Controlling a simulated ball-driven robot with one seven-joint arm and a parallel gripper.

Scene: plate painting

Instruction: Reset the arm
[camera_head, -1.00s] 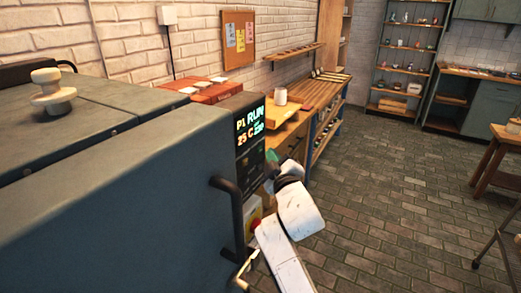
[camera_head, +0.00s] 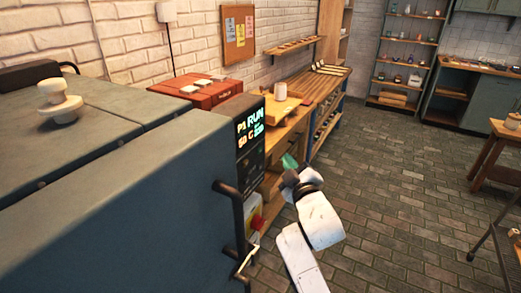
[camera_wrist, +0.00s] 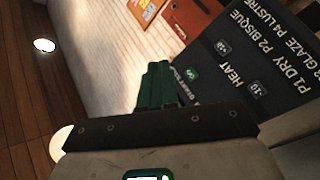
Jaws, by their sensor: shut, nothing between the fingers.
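My gripper (camera_head: 290,162) is at the end of the white arm, to the right of the kiln's control panel (camera_head: 250,135) in the head view. In the wrist view my gripper's green fingers (camera_wrist: 157,85) are together with nothing between them. The panel, with its HEAT label and buttons, shows beyond them in the wrist view (camera_wrist: 245,60). The large grey kiln (camera_head: 120,190) fills the left of the head view. Its display reads P1 RUN and 50 C. My gripper looks apart from the panel.
A dark handle (camera_head: 232,205) sticks out from the kiln's front. A wooden workbench (camera_head: 315,90) with a mug (camera_head: 280,91) stands behind along the brick wall. A table (camera_head: 497,150) stands at the right. The brick floor (camera_head: 400,190) between is clear.

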